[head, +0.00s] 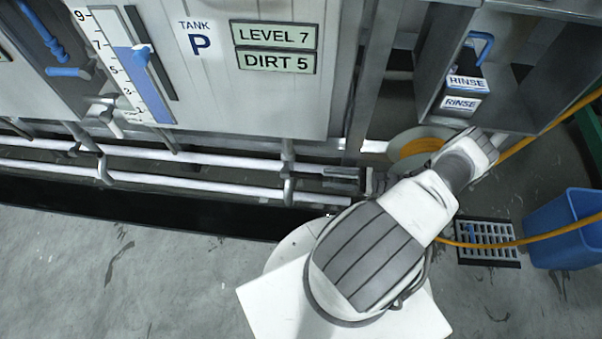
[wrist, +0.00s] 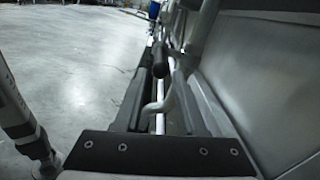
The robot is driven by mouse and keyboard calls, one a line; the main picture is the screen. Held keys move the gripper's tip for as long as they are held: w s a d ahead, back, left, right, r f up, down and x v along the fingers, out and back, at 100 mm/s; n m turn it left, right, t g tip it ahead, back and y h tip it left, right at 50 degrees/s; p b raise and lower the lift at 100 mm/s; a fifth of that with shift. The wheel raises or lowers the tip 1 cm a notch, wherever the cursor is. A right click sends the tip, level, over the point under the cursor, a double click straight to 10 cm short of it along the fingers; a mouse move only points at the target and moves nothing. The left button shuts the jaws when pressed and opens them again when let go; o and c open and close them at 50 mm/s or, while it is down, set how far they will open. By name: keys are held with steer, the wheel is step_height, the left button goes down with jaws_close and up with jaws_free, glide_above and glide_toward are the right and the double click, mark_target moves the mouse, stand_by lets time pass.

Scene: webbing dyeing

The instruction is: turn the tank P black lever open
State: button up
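The tank P panel (head: 250,95) fills the upper left of the head view, with a "TANK P" label (head: 200,40). White pipes (head: 215,190) run beneath it. My gripper (head: 342,180) is low beside these pipes, below the panel's right end. In the wrist view, a black cylindrical lever grip (wrist: 160,62) shows between the fingers of my gripper (wrist: 160,100), towards their far ends. A bent grey rod (wrist: 155,108) lies nearer, also between them. The fingers stand apart, with a visible gap. Whether either touches the lever cannot be told. I cannot make out the black lever in the head view.
Signs (head: 275,48) read LEVEL 7 and DIRT 5, beside a blue level gauge (head: 130,65). A RINSE box (head: 462,90) sits in a grey frame at right. A floor drain (head: 487,242), blue bin (head: 565,228) and orange hose (head: 520,243) lie right. Floor at lower left is clear.

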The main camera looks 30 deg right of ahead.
mark_target(301, 176)
steer(key=x, duration=0.9)
steer(key=shift+w+a, duration=0.2)
steer(key=shift+a, duration=0.1)
steer(key=shift+c, duration=0.2)
jaws_close()
steer(key=shift+s, duration=0.1)
stand_by(0.6)
